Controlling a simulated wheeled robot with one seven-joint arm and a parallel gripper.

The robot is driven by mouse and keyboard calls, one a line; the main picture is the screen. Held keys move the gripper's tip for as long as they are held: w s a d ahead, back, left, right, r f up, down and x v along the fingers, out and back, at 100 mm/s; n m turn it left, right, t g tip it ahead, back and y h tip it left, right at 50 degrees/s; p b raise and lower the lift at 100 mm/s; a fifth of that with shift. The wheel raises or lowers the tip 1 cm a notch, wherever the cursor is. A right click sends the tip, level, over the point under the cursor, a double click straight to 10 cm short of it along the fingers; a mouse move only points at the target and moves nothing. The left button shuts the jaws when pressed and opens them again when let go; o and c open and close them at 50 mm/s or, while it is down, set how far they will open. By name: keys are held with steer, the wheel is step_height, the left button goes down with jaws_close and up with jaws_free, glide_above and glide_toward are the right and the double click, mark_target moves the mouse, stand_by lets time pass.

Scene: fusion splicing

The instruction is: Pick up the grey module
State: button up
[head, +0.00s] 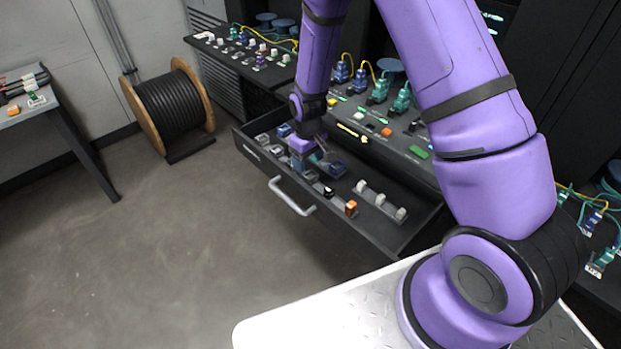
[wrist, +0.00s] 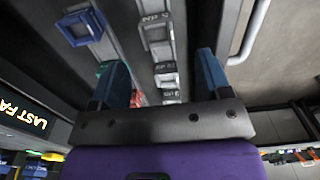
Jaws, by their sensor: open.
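Several grey modules sit in rows in the open drawer (head: 415,240). In the head view, grey modules (head: 262,138) are at the drawer's left end and a pale row (head: 380,200) is at its right. My gripper (head: 312,152) is low over the drawer's left half, hiding what is beneath it. In the wrist view my gripper (wrist: 162,76) is open, its blue fingers apart. A grey module (wrist: 155,32) and smaller grey ones (wrist: 166,75) line up in the gap between them in the picture. I see nothing held; I cannot tell whether the fingers touch anything.
Blue (head: 284,130), black (head: 328,192) and orange (head: 351,207) modules share the drawer; a blue one (wrist: 80,27) shows left in the wrist view. The console (head: 420,165) with connectors stands behind. The drawer handle (head: 290,198) sticks out front. A cable reel (head: 168,105) stands left; floor between is clear.

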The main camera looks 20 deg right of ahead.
mark_target(311, 177)
steer(key=shift+s+d+f, duration=0.1)
steer(key=shift+f, duration=1.05)
steer(key=shift+s+d+f, duration=0.1)
steer(key=shift+s+f, duration=0.05)
steer(key=shift+f, duration=1.05)
steer(key=shift+s+d+f, duration=0.1)
steer(key=shift+f, duration=1.05)
steer(key=shift+c, duration=0.5)
steer(key=c, duration=0.8)
